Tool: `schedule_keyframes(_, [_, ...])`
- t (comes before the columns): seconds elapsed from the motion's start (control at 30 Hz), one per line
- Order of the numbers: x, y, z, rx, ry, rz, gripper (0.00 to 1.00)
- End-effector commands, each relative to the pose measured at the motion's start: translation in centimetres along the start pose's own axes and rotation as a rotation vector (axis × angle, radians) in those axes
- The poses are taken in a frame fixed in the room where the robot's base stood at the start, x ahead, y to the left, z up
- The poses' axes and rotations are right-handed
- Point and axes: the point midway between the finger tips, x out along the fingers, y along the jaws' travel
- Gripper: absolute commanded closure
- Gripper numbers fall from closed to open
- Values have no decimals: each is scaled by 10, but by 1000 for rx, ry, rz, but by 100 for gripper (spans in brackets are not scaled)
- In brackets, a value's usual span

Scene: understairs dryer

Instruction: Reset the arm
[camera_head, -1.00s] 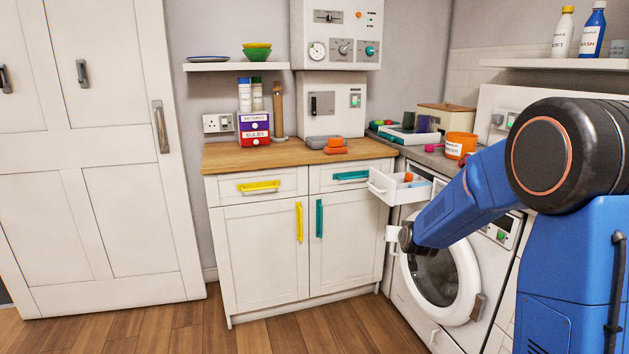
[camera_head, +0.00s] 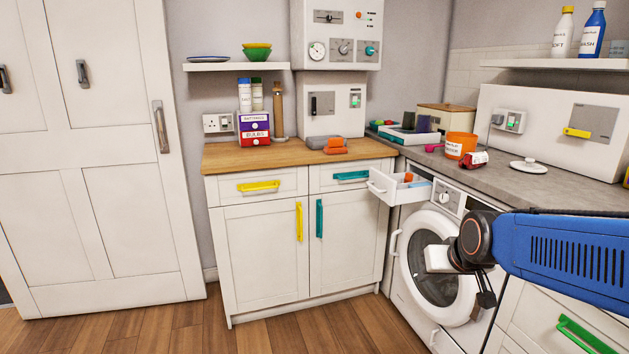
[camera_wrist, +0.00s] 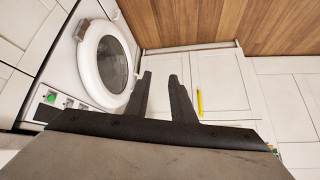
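My gripper shows in the wrist view (camera_wrist: 160,76). Its two dark fingers stand apart with only the white cupboard front visible between them, so it is open and empty. In the head view my blue arm reaches in from the right edge, and its wrist end is in front of the washing machine (camera_head: 411,300), covering part of the round door (camera_head: 457,313). The gripper's fingers cannot be made out clearly there. The machine and its door also show at the left of the wrist view (camera_wrist: 87,65).
A small white drawer (camera_head: 381,190) stands pulled out at the machine's top left, with an orange item inside. The grey worktop (camera_head: 560,182) holds an orange tub (camera_head: 461,145), a red jar (camera_head: 475,160) and a white lid (camera_head: 529,166). Wooden floor (camera_head: 150,325) lies free at the front left.

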Motion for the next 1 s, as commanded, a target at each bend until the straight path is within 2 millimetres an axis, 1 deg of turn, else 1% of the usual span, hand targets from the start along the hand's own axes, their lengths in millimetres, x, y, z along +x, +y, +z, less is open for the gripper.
schedule_keyframes(0.03, [-13, 1, 14, -4, -16, 2, 78])
schedule_keyframes(0.27, [-61, 6, 84, -20, -116, 16, 78])
schedule_keyframes(0.3, [-69, 7, 96, -23, -134, 19, 78])
schedule_keyframes(0.4, [-86, 10, 126, -27, -175, 28, 78])
schedule_keyframes(0.53, [-103, 13, 158, -30, -220, 38, 78])
schedule_keyframes(0.6, [-109, 14, 170, -31, -237, 43, 78])
schedule_keyframes(0.7, [-114, 16, 181, -32, -253, 47, 78])
schedule_keyframes(0.8, [-116, 16, 184, -33, -259, 48, 78])
schedule_keyframes(1.0, [-116, 16, 184, -33, -259, 48, 78])
